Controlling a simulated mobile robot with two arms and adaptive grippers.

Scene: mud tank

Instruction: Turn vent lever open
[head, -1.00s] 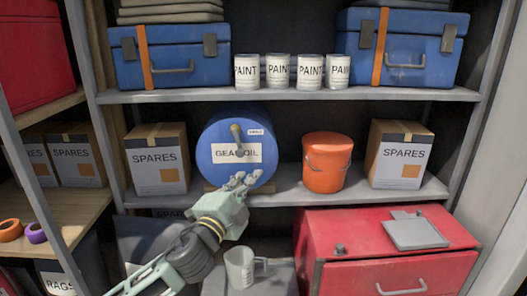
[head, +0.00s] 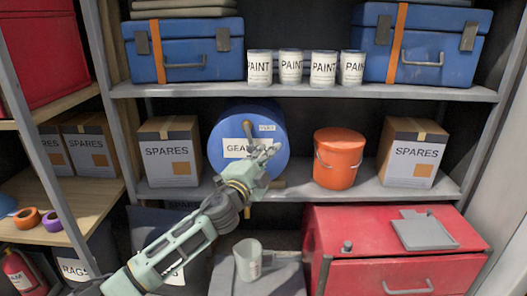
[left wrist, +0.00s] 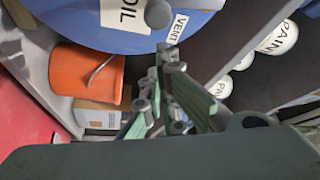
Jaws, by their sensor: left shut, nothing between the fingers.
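The blue gear oil drum (head: 222,163) lies on the middle shelf, its round face toward me. The vent lever (head: 247,128) is a short, dull handle on the upper part of that face, near a white VENT label (left wrist: 177,28). My left gripper (head: 268,152) is in front of the drum face, just below and right of the lever, and hides part of the lever and the GEAR OIL label. The left gripper is shut and empty. In the left wrist view, a grey rounded knob (left wrist: 158,13) shows just beyond the fingertips (left wrist: 167,52); I cannot tell whether they touch. My right gripper is out of view.
An orange bucket (head: 338,170) stands right of the drum, a SPARES box (head: 169,165) left of it. Paint cans (head: 290,68) and blue cases line the shelf above. A grey-green mug (head: 247,262) and red cabinet (head: 330,250) are below.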

